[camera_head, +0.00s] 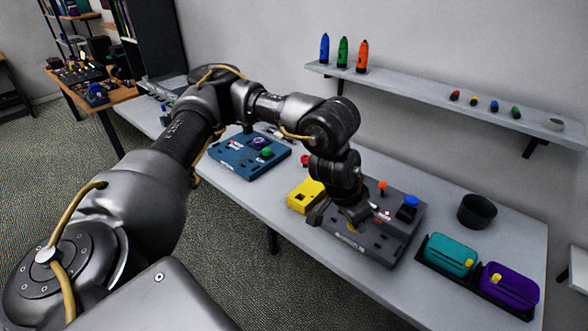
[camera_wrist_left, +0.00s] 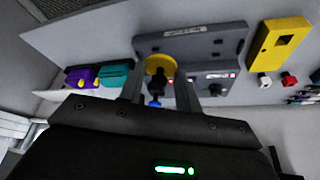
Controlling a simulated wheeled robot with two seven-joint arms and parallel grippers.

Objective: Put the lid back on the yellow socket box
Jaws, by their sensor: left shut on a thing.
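The yellow socket box (camera_head: 304,196) sits on the table to the left of a dark grey device (camera_head: 398,240). In the left wrist view the yellow box (camera_wrist_left: 281,45) is at the upper right, with a small dark square opening in its face. My left gripper (camera_head: 347,222) points down over the grey device, to the right of the yellow box. It is shut on a yellow round piece (camera_wrist_left: 161,64), seen between its fingertips in the left wrist view. I cannot tell whether this piece touches the grey device. My right gripper is out of view.
A blue device (camera_head: 247,158) lies further left. A black cup (camera_head: 477,211), a teal box (camera_head: 450,255) and a purple box (camera_head: 510,287) stand to the right. A blue knob (camera_head: 411,201) and an orange knob (camera_head: 382,185) rise from the grey device. A shelf (camera_head: 450,105) hangs behind.

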